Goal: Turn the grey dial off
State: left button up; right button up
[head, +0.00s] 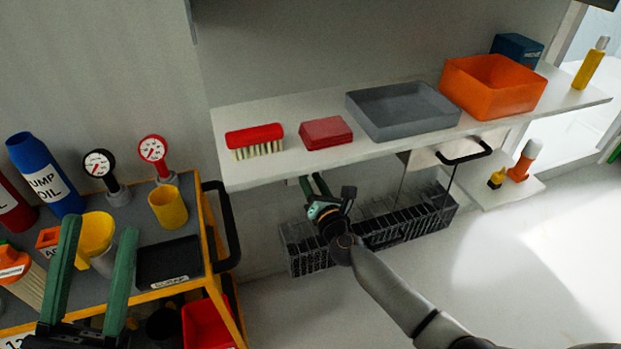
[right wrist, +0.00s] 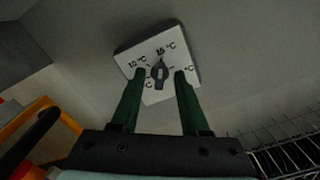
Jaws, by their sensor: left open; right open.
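The grey dial (right wrist: 159,72) sits in the middle of a white square plate (right wrist: 152,48) with °C markings, in the right wrist view. My right gripper (right wrist: 160,72) is open, its two green fingers one on each side of the dial in the picture. I cannot tell whether they touch it. In the head view my right gripper (head: 314,184) reaches under the white shelf, and the dial is hidden there. My left gripper (head: 98,240) is open and empty in front of the cart at the left.
The white shelf (head: 240,178) above my right gripper carries a red brush (head: 254,137), a red box (head: 326,132), a grey tray (head: 400,125) and an orange bin (head: 490,97). A wire basket (head: 410,232) is close below. The yellow-edged cart (head: 205,215) holds gauges and bottles.

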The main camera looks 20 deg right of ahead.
grip_shut()
dwell(0.3)
pick_arm(q)
jog(key=shift+r, duration=0.1)
pick_arm(e)
jog(key=shift+n, duration=0.4)
pick_arm(q)
notch_tip(320, 180, up, 6)
jog(key=p, duration=0.6)
jog(key=shift+a, duration=0.35)
pick_arm(e)
jog(key=shift+a+f+n, duration=0.1)
jog(key=shift+n, duration=7.35)
jog(key=shift+a+n, duration=0.1)
jog(key=shift+n, duration=7.35)
pick_arm(q)
jog(key=shift+s+r, duration=0.1)
